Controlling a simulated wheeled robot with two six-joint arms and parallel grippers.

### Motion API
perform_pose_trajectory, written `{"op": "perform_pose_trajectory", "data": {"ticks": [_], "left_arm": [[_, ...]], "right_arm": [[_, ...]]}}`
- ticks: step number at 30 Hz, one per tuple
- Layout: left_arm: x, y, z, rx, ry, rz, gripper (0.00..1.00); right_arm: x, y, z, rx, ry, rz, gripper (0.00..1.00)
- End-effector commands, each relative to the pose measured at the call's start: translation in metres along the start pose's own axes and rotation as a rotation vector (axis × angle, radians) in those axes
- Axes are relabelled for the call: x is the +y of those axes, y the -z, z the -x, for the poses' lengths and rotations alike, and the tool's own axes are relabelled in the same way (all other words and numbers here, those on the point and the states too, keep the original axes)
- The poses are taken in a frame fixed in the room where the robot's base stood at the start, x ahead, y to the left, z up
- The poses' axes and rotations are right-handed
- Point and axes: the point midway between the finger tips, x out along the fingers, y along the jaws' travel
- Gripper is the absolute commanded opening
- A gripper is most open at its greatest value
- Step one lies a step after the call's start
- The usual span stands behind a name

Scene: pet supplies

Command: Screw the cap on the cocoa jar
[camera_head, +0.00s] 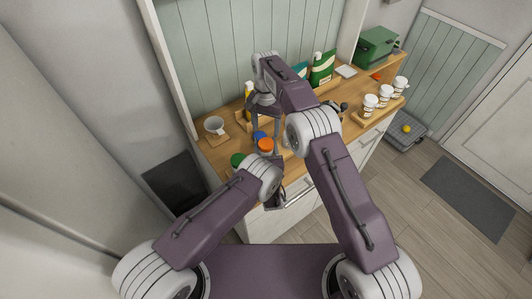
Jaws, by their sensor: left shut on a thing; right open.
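An orange cap (265,143) shows on the wooden counter just beyond my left wrist, on what looks like the cocoa jar; the jar's body is mostly hidden by my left arm, so I cannot tell how the cap sits. My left gripper (268,160) is low beside it, largely hidden behind its own wrist, and looks shut on the jar. My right gripper (265,125) reaches down from above, open, its fingers close to the orange cap and a blue lid (259,134). I cannot tell whether they touch anything.
A green lid (237,159) is at the counter's front left. Green bag (322,68), white cups (385,92) and green box (377,47) stand at the back and right. The wall closes the back.

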Motion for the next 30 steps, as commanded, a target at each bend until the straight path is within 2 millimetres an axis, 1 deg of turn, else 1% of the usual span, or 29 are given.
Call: {"op": "perform_pose_trajectory", "data": {"ticks": [5,6,8,9,11,15,18,21,24,27,30], "left_arm": [[0.0001,0.0,-0.0001,0.0,0.0,0.0,0.0],[0.0001,0.0,-0.0001,0.0,0.0,0.0,0.0],[0.0001,0.0,-0.0001,0.0,0.0,0.0,0.0],[0.0001,0.0,-0.0001,0.0,0.0,0.0,0.0],[0.0001,0.0,-0.0001,0.0,0.0,0.0,0.0],[0.0001,0.0,-0.0001,0.0,0.0,0.001,0.0],[0.0001,-0.0001,-0.0001,0.0,0.0,0.001,0.0],[0.0001,-0.0001,-0.0001,0.0,-0.001,0.001,0.0],[0.0001,-0.0001,-0.0001,0.0,-0.001,0.001,0.0],[0.0001,-0.0001,-0.0001,0.0,-0.001,0.001,0.0],[0.0002,-0.0001,-0.0001,0.0,-0.001,0.001,0.0]], "right_arm": [[0.0,0.0,-0.0001,0.0,0.0,0.528,0.6],[0.0,0.0,0.0,0.0,0.0,0.665,0.6],[0.0,0.0,-0.0001,0.0,0.0,0.869,0.6],[0.0,0.0,0.0,0.0,0.0,1.005,0.6],[0.0,0.0,0.0,0.0,0.0,1.21,0.6],[0.0,0.0,0.0,0.0,0.0,1.684,0.6],[0.0,0.0,0.0,0.0,0.0,1.996,0.6],[0.0,0.0,-0.0001,0.0,0.0,2.253,0.6],[0.0,0.0,-0.0001,0.0,0.0,2.433,0.6],[0.0,0.0,0.0,0.0,0.0,2.534,0.6],[0.0,0.0,-0.0001,0.0,0.0,2.572,0.6]]}}
